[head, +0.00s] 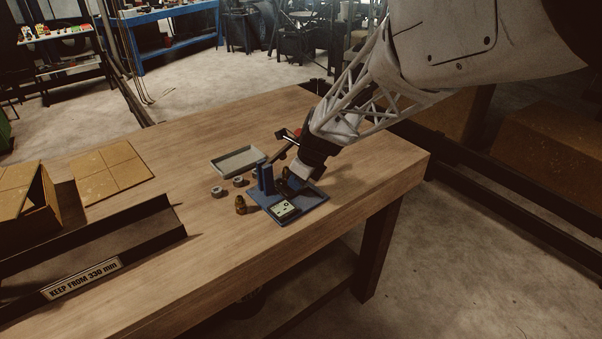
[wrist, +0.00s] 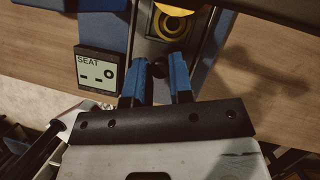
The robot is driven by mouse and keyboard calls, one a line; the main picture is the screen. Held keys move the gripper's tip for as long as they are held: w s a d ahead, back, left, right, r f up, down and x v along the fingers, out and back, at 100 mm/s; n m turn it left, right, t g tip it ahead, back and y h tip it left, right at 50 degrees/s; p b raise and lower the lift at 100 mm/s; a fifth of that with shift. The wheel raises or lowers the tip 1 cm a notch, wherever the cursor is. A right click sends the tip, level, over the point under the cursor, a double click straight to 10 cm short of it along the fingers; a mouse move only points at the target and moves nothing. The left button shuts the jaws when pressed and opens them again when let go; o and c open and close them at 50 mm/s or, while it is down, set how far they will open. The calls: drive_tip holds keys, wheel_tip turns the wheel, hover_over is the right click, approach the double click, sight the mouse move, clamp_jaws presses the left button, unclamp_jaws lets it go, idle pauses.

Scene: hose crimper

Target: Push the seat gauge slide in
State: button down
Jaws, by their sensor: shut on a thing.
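The blue crimper base (head: 317,199) stands on the bench with two blue uprights (head: 265,178). The seat gauge's display (wrist: 97,72) reads SEAT above small dark marks and a ring; it also shows on the base in the head view (head: 284,209). My gripper (wrist: 157,60) points down over the base, its two blue fingers closed about a small dark round knob (wrist: 158,70), which seems to be the slide's knob. A yellow and black ring-shaped part (wrist: 172,25) lies just beyond the fingertips. The slide's body is mostly hidden; how far in it sits I cannot tell.
A brass fitting (head: 240,204) and grey rings (head: 217,191) stand left of the base. A shallow grey tray (head: 238,160) lies behind them. A dark angled rail (head: 130,238) labelled KEEP FROM 330 mm is further left. The bench front is clear.

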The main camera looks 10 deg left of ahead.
drive_tip(key=shift+w+a, duration=0.8)
idle(0.6)
drive_tip(key=c, duration=1)
unclamp_jaws()
drive_tip(key=shift+s+d+r, duration=0.1)
drive_tip(key=shift+r, duration=0.05)
drive_tip(key=shift+v, duration=3.75)
